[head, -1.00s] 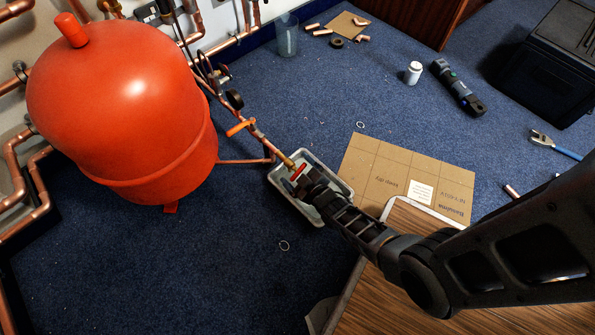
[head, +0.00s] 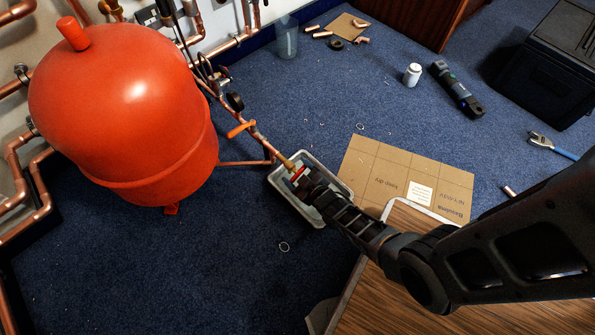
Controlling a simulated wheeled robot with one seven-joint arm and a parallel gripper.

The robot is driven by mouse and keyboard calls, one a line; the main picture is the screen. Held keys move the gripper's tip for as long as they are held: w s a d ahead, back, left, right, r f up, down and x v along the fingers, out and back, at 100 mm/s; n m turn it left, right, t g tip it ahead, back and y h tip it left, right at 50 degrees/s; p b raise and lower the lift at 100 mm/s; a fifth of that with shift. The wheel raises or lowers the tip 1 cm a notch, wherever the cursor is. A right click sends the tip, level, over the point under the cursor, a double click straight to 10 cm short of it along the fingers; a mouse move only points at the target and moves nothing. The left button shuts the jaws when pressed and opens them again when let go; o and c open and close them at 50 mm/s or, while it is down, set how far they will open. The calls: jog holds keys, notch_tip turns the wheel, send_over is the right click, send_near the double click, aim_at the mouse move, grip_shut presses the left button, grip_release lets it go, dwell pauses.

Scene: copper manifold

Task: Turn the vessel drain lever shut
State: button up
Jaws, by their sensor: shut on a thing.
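The big orange-red vessel (head: 130,105) stands at the left. A thin copper pipe runs from beside it, down and right, to a brass drain valve (head: 287,163) above a grey tray (head: 318,221). A small red drain lever (head: 298,174) sits at this valve, set slantwise to the pipe. My gripper (head: 301,182) is at the lever, over the tray, and is shut on it. My dark fingers and wrist hide part of the lever and the tray's inside. A second, orange lever (head: 240,129) is farther up the pipe, apart from my gripper.
A cardboard sheet (head: 385,165) lies right of the tray, and a wooden-topped surface (head: 390,290) is below it. Blue carpet left of the tray is mostly clear.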

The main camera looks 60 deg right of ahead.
aim_at(300, 175)
jog(key=shift+r+m+y+p, duration=0.15)
jog(key=shift+m+y+p, duration=0.45)
jog(key=shift+p, duration=0.05)
jog(key=shift+m+y+p, duration=0.5)
jog(key=shift+m+y, duration=0.2)
jog(key=shift+m, duration=0.4)
jog(key=shift+t, duration=0.3)
jog(key=o, duration=1)
jog(key=p+v, duration=0.3)
jog(key=v, duration=0.3)
jog(key=shift+s+r, duration=0.1)
jog(key=shift+s+a+r+p, duration=0.2)
jog(key=shift+s+p, duration=0.15)
jog(key=shift+s, duration=0.3)
